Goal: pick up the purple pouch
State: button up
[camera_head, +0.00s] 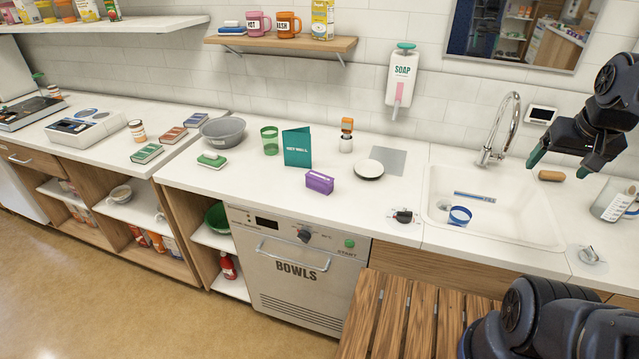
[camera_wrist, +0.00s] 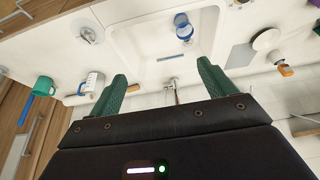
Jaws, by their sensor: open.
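The purple pouch (camera_head: 319,182) sits on the white counter above the dishwasher marked BOWLS, in front of the teal card and left of the white round dish. My gripper (camera_head: 561,150) is at the right of the head view, raised over the sink side of the counter, well to the right of the pouch. Its two green fingertips stand apart in the wrist view (camera_wrist: 165,80), with nothing between them.
A teal card (camera_head: 297,147), green cup (camera_head: 270,140) and white dish (camera_head: 369,169) stand near the pouch. A sink (camera_head: 490,205) with a tall faucet (camera_head: 501,128) lies between the pouch and my gripper. A slatted wooden surface (camera_head: 400,315) is in front.

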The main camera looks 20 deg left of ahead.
dwell(0.3)
jog(key=c, duration=0.4)
jog(key=shift+w+a, duration=0.1)
